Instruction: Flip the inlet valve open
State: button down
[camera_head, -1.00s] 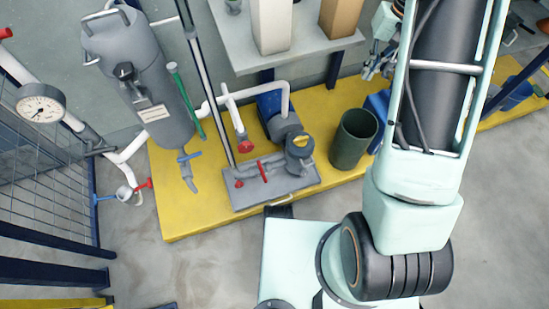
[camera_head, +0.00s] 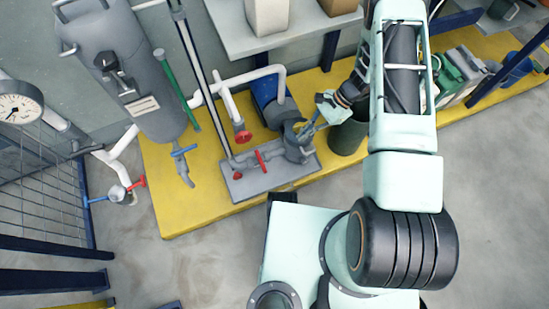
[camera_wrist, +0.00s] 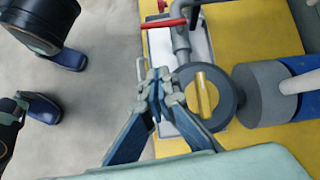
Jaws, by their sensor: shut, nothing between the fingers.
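My gripper (camera_head: 304,132) is shut and empty, just beside the round grey pump head (camera_head: 296,150). In the wrist view its blue fingers (camera_wrist: 157,82) meet at the tips, left of the pump head's yellow bar (camera_wrist: 202,94). A red lever valve (camera_head: 261,160) sits on the pipe left of the pump head. This red lever also shows at the top of the wrist view (camera_wrist: 165,23). A red-handled valve (camera_head: 243,136) hangs on the white pipe. A blue-handled valve (camera_head: 184,151) is under the tank. Which valve is the inlet cannot be told.
The pump plate (camera_head: 240,190) lies on a yellow platform (camera_head: 175,220). A dark green bin (camera_head: 346,137) stands right of the pump. A grey tank (camera_head: 130,70) and a vertical pole (camera_head: 203,75) stand at the left. A shelf (camera_head: 235,42) overhangs behind.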

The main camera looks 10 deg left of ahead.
aim_at(261, 161)
jog(key=shift+s+a+f+m, duration=0.5)
jog(key=shift+s+a+f, duration=0.2)
jog(key=shift+s, duration=0.1)
jog(key=a+r+b+x, duration=0.1)
jog(key=x, duration=0.5)
jog(key=s+b+x, duration=0.1)
jog(key=b+x, duration=0.1)
jog(key=x, duration=0.5)
jog(key=shift+a+r, duration=0.35)
jog(key=shift+a, duration=0.05)
